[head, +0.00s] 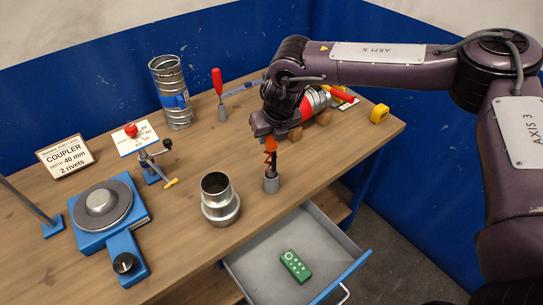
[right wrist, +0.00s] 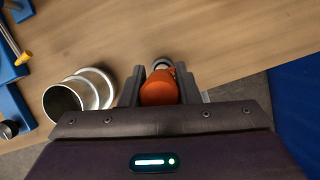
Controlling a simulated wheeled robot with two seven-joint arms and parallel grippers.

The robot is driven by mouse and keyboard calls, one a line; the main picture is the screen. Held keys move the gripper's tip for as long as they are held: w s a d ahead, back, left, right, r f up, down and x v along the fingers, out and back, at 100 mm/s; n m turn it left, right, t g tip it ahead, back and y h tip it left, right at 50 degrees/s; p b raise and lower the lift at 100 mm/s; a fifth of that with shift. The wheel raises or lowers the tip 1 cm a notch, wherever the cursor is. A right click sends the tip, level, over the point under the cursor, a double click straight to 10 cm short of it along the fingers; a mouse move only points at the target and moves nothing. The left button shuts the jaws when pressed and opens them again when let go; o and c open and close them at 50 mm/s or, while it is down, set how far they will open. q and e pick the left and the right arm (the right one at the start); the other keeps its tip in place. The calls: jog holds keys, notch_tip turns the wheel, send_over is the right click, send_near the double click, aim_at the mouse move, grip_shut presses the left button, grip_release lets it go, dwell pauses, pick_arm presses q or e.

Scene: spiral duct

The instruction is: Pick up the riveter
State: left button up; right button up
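The riveter (head: 270,155), with orange grips and a dark body, stands upright in a small grey holder cup (head: 271,183) near the table's front edge. My right gripper (head: 264,130) is right above it, with the fingers around its upper part. In the right wrist view the orange grip (right wrist: 160,88) fills the gap between the two fingers (right wrist: 160,84). I see no clear space at either side, but cannot tell whether the fingers press on it. My left gripper is not in view.
A metal coupler (head: 220,200) stands left of the riveter. An open drawer (head: 335,240) holding a green remote-like box (head: 295,266) juts out in front. Behind are a spiral duct (head: 172,92), a red-handled tool (head: 218,90) and a yellow tape measure (head: 379,113). A blue turntable device (head: 105,215) is left.

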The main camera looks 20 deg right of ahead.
grip_shut()
jog(key=shift+w+r, duration=0.1)
jog(key=shift+r, duration=0.05)
